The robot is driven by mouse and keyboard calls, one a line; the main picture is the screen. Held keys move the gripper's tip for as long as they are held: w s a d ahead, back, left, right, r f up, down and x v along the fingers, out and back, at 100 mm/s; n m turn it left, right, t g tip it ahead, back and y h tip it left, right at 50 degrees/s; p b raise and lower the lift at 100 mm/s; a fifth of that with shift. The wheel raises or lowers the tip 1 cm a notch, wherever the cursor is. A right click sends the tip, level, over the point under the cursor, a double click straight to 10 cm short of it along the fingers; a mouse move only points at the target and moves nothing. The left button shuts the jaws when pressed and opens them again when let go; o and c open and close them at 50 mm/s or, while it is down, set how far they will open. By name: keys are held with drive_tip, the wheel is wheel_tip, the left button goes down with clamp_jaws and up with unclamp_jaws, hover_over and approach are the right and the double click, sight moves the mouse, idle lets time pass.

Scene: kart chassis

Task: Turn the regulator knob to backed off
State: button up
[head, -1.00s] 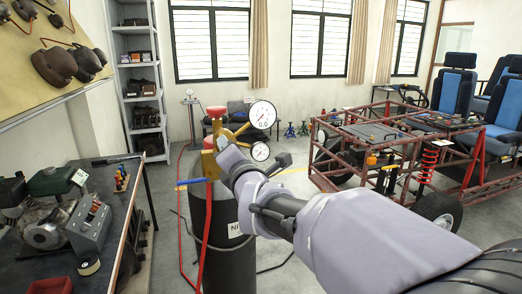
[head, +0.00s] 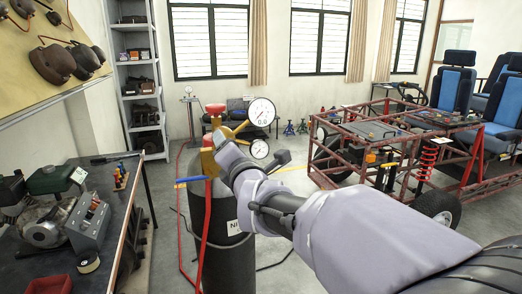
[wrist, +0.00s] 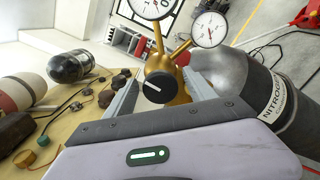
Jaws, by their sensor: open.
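The regulator knob (wrist: 158,88) is black and round with a white pointer line. It sits on the front of the brass regulator body (wrist: 172,80) in the wrist view. The line slants up to the left. My gripper (wrist: 162,79) is open, with one grey finger on each side of the knob; I cannot tell whether either touches it. Two white gauges (wrist: 208,30) stand above the knob. In the head view the gauges (head: 261,112) and the cylinder's red cap (head: 216,109) show, but my arm hides the knob and the fingertips.
The dark nitrogen cylinder (head: 228,240) stands on the floor with a red hose (head: 204,225) beside it. A workbench (head: 112,225) with tools is on the left. A red kart frame (head: 375,150) is on the right. Open floor lies between cylinder and kart.

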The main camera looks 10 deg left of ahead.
drive_tip(key=p+v, duration=0.1)
drive_tip(key=v, duration=1.6)
drive_tip(key=shift+s+p, duration=0.2)
drive_tip(key=shift+p, duration=0.1)
drive_tip(key=s+d+f+m+g+h, duration=0.35)
drive_tip(key=d+f+m, duration=0.25)
drive_tip(key=d+m, duration=0.5)
drive_tip(key=s+d+f+m+g+h, duration=0.2)
drive_tip(key=s+d+f+m+h, duration=0.35)
drive_tip(key=m, duration=0.75)
drive_tip(key=s+d+f+m+g+y, duration=0.1)
drive_tip(key=s+d+f+m+g, duration=0.3)
drive_tip(key=s+m, duration=0.5)
drive_tip(key=d+f+m, duration=0.1)
drive_tip(key=d+m, duration=0.1)
drive_tip(key=m, duration=0.1)
drive_tip(key=shift+d, duration=0.2)
drive_tip(key=shift+s, duration=0.1)
